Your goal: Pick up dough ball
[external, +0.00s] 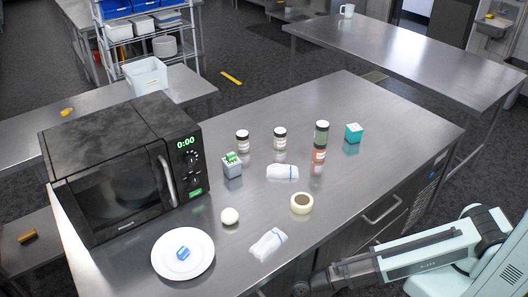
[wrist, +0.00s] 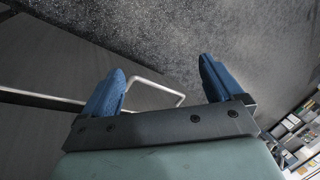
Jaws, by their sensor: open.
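The dough ball appears to be the small cream-white ball (external: 230,216) on the steel counter (external: 385,112), just above and right of the white plate (external: 157,262). Nothing touches it. My gripper (wrist: 158,84) is open and empty in the wrist view, its two blue fingers wide apart. It is off the counter's front side, away from the ball; a metal handle (wrist: 160,84) and grey floor show beyond the fingers. The ball is not in the wrist view. In the external view my arm comes in from the lower right, below the counter edge.
A black microwave (external: 115,185) stands left of the ball. A blue-and-white item (external: 183,253) lies on the plate. White packets (external: 268,243) (external: 283,173), a tape-like ring (external: 301,204), several jars (external: 280,138) and small boxes (external: 232,166) (external: 353,133) stand nearby. The counter's far right is clear.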

